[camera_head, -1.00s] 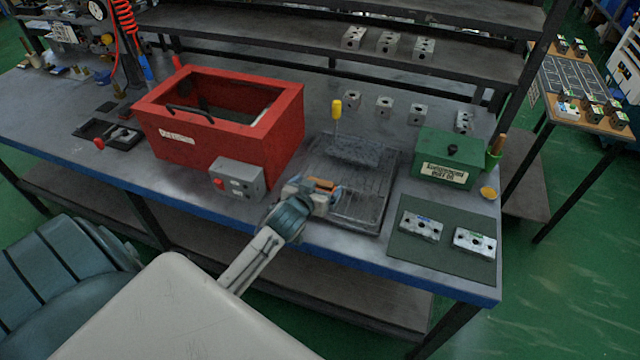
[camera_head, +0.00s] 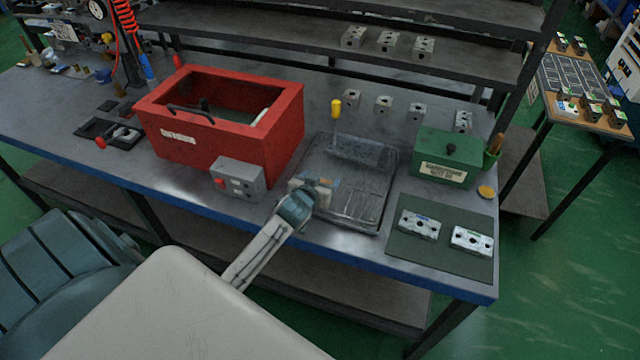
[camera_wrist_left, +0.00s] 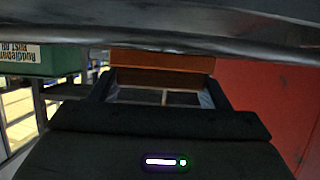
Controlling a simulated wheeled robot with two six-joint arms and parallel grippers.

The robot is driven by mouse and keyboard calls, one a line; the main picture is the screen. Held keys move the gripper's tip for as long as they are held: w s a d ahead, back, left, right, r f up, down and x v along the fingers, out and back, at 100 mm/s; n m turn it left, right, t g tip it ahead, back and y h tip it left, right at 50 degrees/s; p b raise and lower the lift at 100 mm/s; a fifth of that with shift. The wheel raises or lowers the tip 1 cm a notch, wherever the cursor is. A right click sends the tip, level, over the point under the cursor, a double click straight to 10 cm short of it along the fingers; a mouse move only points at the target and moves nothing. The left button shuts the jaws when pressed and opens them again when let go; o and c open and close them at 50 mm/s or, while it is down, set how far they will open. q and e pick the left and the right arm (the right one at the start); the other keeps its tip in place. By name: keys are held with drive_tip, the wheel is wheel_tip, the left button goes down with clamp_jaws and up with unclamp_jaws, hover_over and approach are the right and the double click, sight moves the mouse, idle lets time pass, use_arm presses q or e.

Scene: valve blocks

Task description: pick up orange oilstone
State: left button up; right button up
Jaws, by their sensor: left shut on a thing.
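The orange oilstone (camera_wrist_left: 162,62) shows in the left wrist view as an orange-brown block across the far end of the jaws. My left gripper (camera_head: 325,184) is shut on it, with a finger at each end of the block in the wrist view (camera_wrist_left: 160,88). In the head view the gripper is over the left part of the dark tray (camera_head: 368,208), and only a small brownish bit shows between the fingers. I cannot tell how high the block is above the tray. My right gripper is not in view.
A red open box (camera_head: 215,150) and a grey button box (camera_head: 238,180) stand left of the gripper. A yellow-handled tool (camera_head: 336,108) stands upright behind it. A green box (camera_head: 447,160) and a mat (camera_head: 418,257) with two metal blocks lie to the right.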

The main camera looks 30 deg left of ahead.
use_arm(q)
drive_tip(key=shift+r, duration=0.55)
wheel_tip(320, 180, up, 2)
drive_tip(key=shift+r+b, duration=0.15)
drive_tip(key=shift+b, duration=0.55)
drive_tip(key=s+d+b, duration=0.2)
drive_tip(key=s, duration=0.5)
drive_tip(key=s+d+r+b, duration=0.1)
drive_tip(key=s+d, duration=0.1)
drive_tip(key=s, duration=0.6)
drive_tip(key=shift+s+d+r+b, duration=0.2)
drive_tip(key=shift+d+r+b, duration=0.1)
drive_tip(key=shift+d+b, duration=0.1)
